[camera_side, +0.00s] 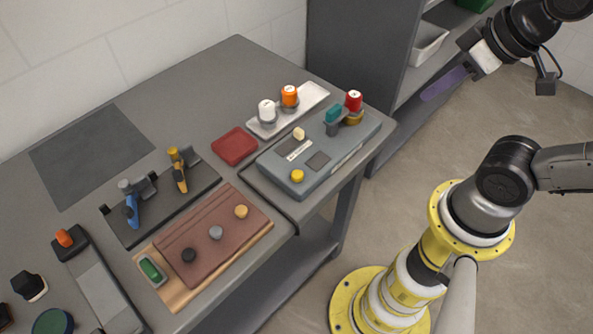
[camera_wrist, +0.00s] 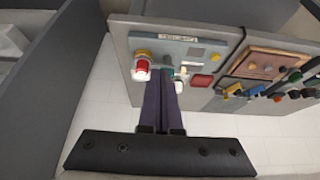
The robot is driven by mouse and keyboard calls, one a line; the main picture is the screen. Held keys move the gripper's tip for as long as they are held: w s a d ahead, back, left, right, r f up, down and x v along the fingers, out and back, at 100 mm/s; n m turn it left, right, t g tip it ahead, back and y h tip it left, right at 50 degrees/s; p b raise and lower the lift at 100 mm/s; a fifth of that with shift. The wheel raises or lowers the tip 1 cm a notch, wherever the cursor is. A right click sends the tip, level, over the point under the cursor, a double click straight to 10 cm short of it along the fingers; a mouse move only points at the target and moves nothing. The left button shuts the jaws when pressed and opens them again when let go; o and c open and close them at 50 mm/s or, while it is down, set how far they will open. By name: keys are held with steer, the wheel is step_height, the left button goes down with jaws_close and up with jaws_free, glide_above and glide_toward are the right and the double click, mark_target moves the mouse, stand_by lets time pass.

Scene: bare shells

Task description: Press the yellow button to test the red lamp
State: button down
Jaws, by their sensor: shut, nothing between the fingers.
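The yellow button (camera_side: 297,176) is a round knob at the front left corner of the blue-grey test box (camera_side: 335,160) on the right part of the bench. The red lamp (camera_side: 353,100) stands upright in a brass-coloured socket at the box's far right end; it also shows in the wrist view (camera_wrist: 141,70). A teal-topped part (camera_side: 333,113) stands beside the lamp, with a cream knob (camera_side: 299,133) further left. My gripper (camera_side: 428,97) has purple fingers, shut and empty. It is in the air right of the box, clear of the bench. The wrist view shows the fingers (camera_wrist: 163,86) pointing towards the box.
A white tray (camera_side: 322,93) with a white and an orange lamp stands behind the box. A red square dish (camera_side: 235,146) lies to its left. A brown board (camera_side: 213,231) with knobs and a black clamp base (camera_side: 150,217) are further left. A grey shelf (camera_side: 361,50) stands behind.

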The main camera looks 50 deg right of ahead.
steer(key=w+d+r+n+t+h, duration=0.1)
steer(key=w+d+r+n+h, duration=0.15)
steer(key=w+d+n, duration=0.3)
steer(key=w+a+f+n+t, duration=0.1)
steer(key=w+a+n+t, duration=0.15)
steer(key=w+n, duration=0.45)
steer(key=a+f+n+y, duration=0.1)
steer(key=a+f+n, duration=0.3)
steer(key=a+n, duration=0.4)
steer(key=a+f+n+y, duration=0.2)
steer(key=a+f+n, duration=0.2)
steer(key=a+n, duration=0.3)
steer(key=a, duration=0.5)
steer(key=shift+w+a+f+n, duration=0.15)
steer(key=shift+w+a+n, duration=0.05)
steer(key=shift+w+n, duration=0.2)
steer(key=shift+y, duration=0.25)
